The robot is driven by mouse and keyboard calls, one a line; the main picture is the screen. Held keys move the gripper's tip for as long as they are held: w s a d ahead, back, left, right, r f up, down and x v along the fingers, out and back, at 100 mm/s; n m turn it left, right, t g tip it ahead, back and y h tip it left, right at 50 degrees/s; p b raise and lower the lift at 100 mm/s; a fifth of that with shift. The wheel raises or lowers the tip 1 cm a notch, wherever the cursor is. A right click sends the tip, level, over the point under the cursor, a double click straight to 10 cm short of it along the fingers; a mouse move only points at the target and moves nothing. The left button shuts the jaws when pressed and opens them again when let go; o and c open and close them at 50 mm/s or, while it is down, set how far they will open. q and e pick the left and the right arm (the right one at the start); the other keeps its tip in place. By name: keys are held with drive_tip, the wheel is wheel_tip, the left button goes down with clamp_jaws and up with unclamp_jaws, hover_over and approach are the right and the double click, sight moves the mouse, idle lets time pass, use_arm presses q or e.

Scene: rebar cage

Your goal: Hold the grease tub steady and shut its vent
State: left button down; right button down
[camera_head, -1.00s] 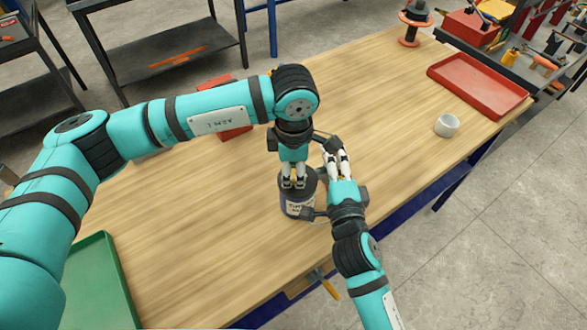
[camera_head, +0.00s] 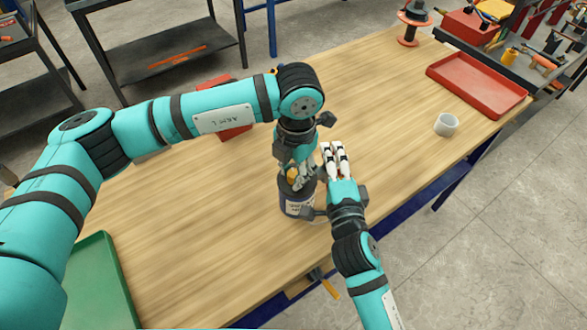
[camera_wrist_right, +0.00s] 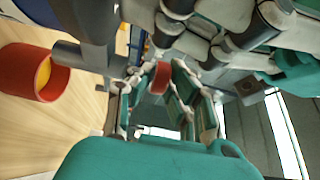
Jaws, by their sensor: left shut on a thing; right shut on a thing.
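The grease tub (camera_head: 297,206) is a dark, short cylinder with a pale label, standing upright on the wooden bench. A small orange-yellow part (camera_head: 292,175) shows at its top, partly covered by my left gripper; I cannot tell how far the vent is turned. My left gripper (camera_head: 302,180) comes down on the tub's top and is shut at the vent; the contact is hidden. My right gripper (camera_head: 333,160) is shut, close against the tub's right side, and its hold is hidden. In the right wrist view its fingers (camera_wrist_right: 162,95) have a small reddish-brown piece between or behind them.
A green tray (camera_head: 98,285) lies at the near left and a red tray (camera_head: 478,86) at the far right, with a pale cup (camera_head: 446,125) near it. A red bin (camera_head: 232,132) is partly behind my left arm. The bench middle is clear.

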sight(296, 174)
use_arm(q)
drive_tip(key=shift+w+r+n, duration=0.1)
drive_tip(key=shift+n, duration=0.6)
drive_tip(key=c, duration=1)
unclamp_jaws()
drive_tip(key=r, duration=1.2)
drive_tip(key=shift+d, duration=0.25)
